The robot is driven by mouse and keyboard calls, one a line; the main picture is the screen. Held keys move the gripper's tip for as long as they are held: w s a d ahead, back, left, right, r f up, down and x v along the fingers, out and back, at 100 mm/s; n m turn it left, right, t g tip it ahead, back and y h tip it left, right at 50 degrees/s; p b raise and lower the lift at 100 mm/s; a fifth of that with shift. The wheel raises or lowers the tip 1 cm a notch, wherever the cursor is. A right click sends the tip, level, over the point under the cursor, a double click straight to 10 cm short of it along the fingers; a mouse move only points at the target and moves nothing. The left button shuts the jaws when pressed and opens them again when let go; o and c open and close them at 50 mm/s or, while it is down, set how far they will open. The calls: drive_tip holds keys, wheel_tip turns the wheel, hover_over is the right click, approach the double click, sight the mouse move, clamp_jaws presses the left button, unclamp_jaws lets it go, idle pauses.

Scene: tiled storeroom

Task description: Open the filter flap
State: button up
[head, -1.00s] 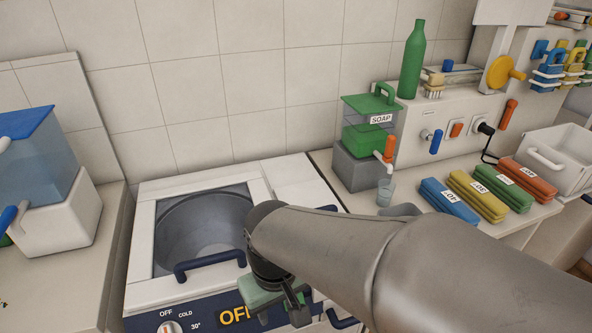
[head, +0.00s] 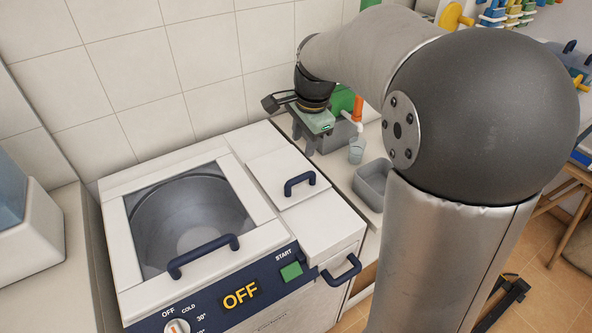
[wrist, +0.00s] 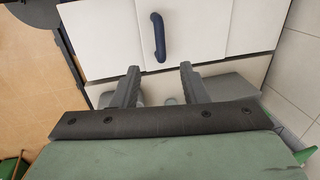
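The top-loading washer (head: 330,232) is white with a dark blue front panel. A closed flap (head: 265,175) with a dark blue handle (head: 300,183) lies on its top right. A second dark blue handle (head: 341,270) sits at the front right edge. No filter label is legible, so I cannot tell which handle belongs to the filter flap. My gripper (head: 305,143) is beyond the washer's back right corner, empty, with fingers apart. In the wrist view my gripper (wrist: 158,68) is open, and a dark blue handle (wrist: 158,37) on a white panel shows ahead, not touched.
The washer's window lid (head: 192,215) is closed, with its own handle (head: 203,256). A cup (head: 357,150), a grey tray (head: 372,184) and the partly hidden soap dispenser (head: 342,103) stand on the right counter. A tiled wall is behind.

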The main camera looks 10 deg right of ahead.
sight(297, 178)
drive_tip(key=w+f, duration=0.1)
drive_tip(key=f, duration=0.8)
drive_tip(key=w+f, duration=0.1)
drive_tip(key=f, duration=0.3)
drive_tip(key=shift+w+a+f, duration=0.3)
drive_tip(key=shift+a+f, duration=0.1)
clamp_jaws()
